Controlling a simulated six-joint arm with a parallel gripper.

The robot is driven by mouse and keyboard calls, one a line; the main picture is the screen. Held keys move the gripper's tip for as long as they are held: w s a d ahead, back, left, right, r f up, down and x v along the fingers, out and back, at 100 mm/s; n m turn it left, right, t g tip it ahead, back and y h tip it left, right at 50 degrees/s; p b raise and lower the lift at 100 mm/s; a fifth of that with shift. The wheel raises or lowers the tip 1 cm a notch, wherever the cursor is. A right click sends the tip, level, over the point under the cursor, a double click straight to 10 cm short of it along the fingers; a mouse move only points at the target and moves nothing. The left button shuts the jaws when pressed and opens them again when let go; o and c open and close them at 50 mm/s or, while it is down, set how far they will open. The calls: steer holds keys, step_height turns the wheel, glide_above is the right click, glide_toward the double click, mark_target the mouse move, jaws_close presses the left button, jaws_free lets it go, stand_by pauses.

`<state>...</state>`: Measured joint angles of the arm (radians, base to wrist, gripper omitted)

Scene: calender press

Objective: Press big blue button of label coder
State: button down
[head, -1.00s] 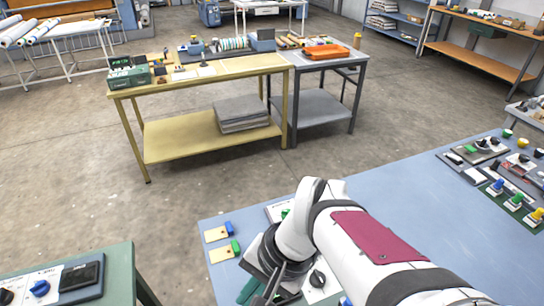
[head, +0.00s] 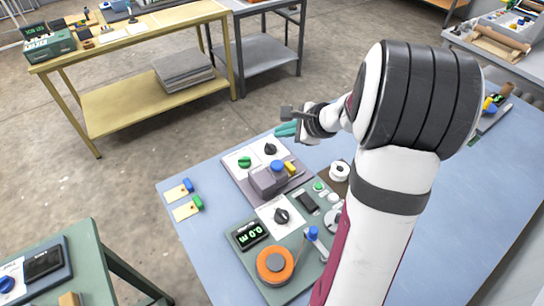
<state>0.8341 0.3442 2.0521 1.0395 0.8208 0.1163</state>
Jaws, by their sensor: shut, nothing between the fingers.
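A grey block with a big round blue button (head: 277,166) on top sits on a grey panel with a green knob (head: 244,162) and a black knob (head: 270,149). Nearer, a green-based device (head: 247,236) has a digital display, a black knob, an orange roll (head: 275,265) and a blue-topped lever (head: 312,233). I cannot read which one is the label coder. My gripper (head: 284,122) is shut and empty, above the far edge of the blue table, beyond the grey panel and apart from the blue button. A teal part shows by its fingers.
The blue table (head: 190,240) is bare at its left front. Two tags with blue and green ends (head: 180,190) lie at its left edge. A white roll (head: 340,171) stands right of the panel. My arm covers the table's middle right.

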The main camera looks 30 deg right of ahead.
glide_toward(276, 162)
steer(key=shift+w+a+f, duration=0.15)
steer(key=shift+w+f, duration=0.3)
steer(key=shift+w, duration=0.4)
steer(key=shift+w+a+f, duration=0.2)
steer(key=shift+w+f, duration=0.25)
steer(key=shift+w, duration=0.45)
steer(key=shift+w+a+f, duration=0.15)
steer(key=shift+w+f, duration=0.35)
steer(key=shift+w, duration=0.35)
steer(key=shift+f, duration=0.4)
steer(key=shift+f, duration=0.8)
stand_by(0.7)
steer(key=shift+r, duration=1.25)
